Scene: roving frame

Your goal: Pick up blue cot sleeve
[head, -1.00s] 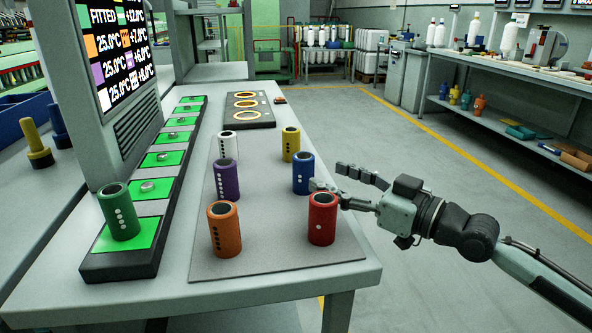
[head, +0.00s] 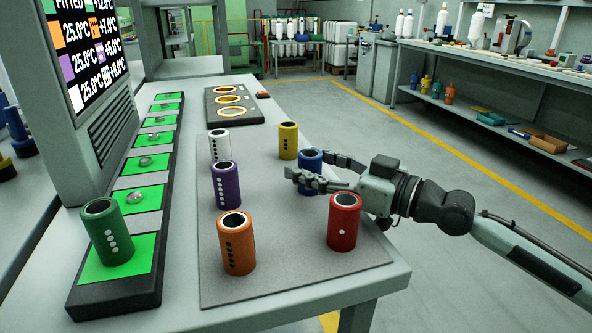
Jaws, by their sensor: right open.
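The blue cot sleeve (head: 310,160) stands upright on the grey mat (head: 285,275), near the mat's right side. My right gripper (head: 307,166) reaches in from the right, open, with its fingers around the blue sleeve. One finger crosses in front of the sleeve and hides its middle; the other is at its far right side. I cannot tell whether the fingers touch it. My left gripper is not in view.
A red sleeve (head: 343,222) stands close in front of my right gripper, and a yellow one (head: 288,141) just behind. White (head: 219,146), purple (head: 226,185) and orange (head: 236,243) sleeves stand to the left. A green sleeve (head: 107,232) stands on a green pad.

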